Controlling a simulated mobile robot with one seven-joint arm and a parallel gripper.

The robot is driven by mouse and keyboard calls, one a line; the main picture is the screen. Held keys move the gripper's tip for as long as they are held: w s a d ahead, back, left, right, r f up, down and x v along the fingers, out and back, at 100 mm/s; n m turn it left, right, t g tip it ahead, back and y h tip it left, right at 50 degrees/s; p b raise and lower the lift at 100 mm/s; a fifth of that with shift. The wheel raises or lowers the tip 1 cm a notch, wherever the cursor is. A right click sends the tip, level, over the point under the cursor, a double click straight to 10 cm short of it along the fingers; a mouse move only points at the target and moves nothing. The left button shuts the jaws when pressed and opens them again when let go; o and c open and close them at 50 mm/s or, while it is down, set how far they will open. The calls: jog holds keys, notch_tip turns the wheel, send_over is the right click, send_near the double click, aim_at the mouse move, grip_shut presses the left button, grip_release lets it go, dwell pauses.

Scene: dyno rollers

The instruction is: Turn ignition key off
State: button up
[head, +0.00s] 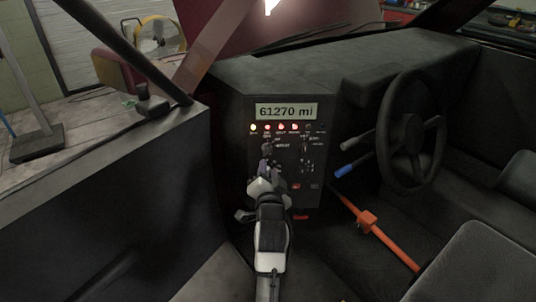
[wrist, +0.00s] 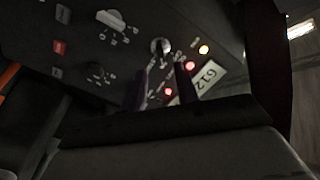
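The dashboard panel (head: 318,222) carries the ignition switch (head: 267,148), just above my gripper in the head view. In the wrist view the ignition switch (wrist: 160,47) is a round silvery piece with a dark slot or key, too dark to tell its turn. My gripper (head: 265,172) reaches up to the panel in the head view. In the wrist view my gripper (wrist: 162,76) has two dark fingers spread apart with an empty gap, just short of the switch. I cannot tell whether they touch it. One yellow and several red lamps (head: 281,127) are lit.
A mileage display (head: 286,111) reads 61270 mi. Another dark knob (head: 304,148) is right of the switch, and a pale handle (wrist: 113,20) shows in the wrist view. A steering wheel (head: 411,132), a blue-tipped lever (head: 346,170) and an orange bar (head: 378,231) are at right.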

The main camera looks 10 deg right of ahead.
aim_at(268, 155)
jog(key=p+x, duration=0.1)
jog(key=x, duration=0.5)
jog(key=shift+w, duration=0.4)
grip_shut()
